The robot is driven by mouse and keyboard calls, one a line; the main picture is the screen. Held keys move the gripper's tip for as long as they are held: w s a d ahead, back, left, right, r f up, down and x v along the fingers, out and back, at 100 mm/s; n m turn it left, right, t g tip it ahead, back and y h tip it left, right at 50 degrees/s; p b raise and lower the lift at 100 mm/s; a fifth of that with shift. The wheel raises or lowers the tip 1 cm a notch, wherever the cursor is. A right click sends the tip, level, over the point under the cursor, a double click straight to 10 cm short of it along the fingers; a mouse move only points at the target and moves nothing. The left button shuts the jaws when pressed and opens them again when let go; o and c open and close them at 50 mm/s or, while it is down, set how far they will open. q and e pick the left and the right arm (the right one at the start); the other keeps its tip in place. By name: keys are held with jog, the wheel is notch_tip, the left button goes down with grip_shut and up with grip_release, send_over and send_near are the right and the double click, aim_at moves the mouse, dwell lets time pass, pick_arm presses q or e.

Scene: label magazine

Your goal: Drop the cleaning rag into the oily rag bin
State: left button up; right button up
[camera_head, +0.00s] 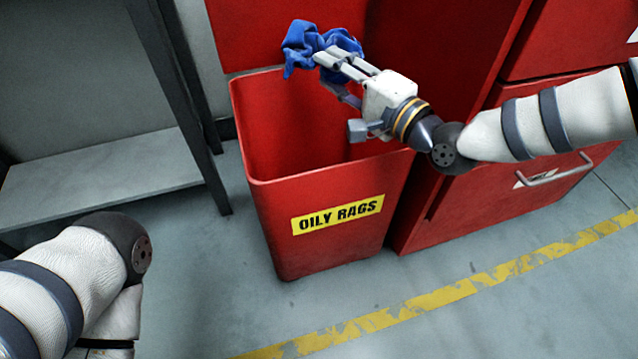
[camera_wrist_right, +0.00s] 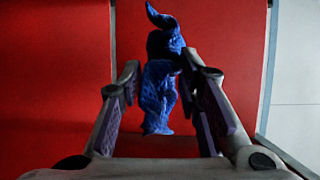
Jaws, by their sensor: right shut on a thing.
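The blue cleaning rag (camera_head: 302,45) is crumpled and hangs from the fingertips of my right gripper (camera_head: 338,68). My right gripper is shut on it. In the head view they are over the back part of the bin's opening. The rag also shows between the fingers in the right wrist view (camera_wrist_right: 160,85), with red surfaces behind it. The oily rag bin (camera_head: 330,240) is a red, open-topped box on the floor with a yellow "OILY RAGS" label (camera_head: 338,215). The part of its inside that shows is empty; my right gripper hides some of it. My left gripper is not in view.
A red cabinet with a drawer handle (camera_head: 555,172) stands close to the bin's right. A grey shelf (camera_head: 100,175) with dark legs stands to the left. A worn yellow line (camera_head: 440,297) crosses the open floor in front.

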notch_tip(320, 180, down, 5)
jog(key=shift+f+b, duration=0.15)
jog(key=shift+b, duration=1.1)
jog(key=o, duration=1.1)
jog(key=shift+s, duration=0.1)
jog(key=v, duration=1.2)
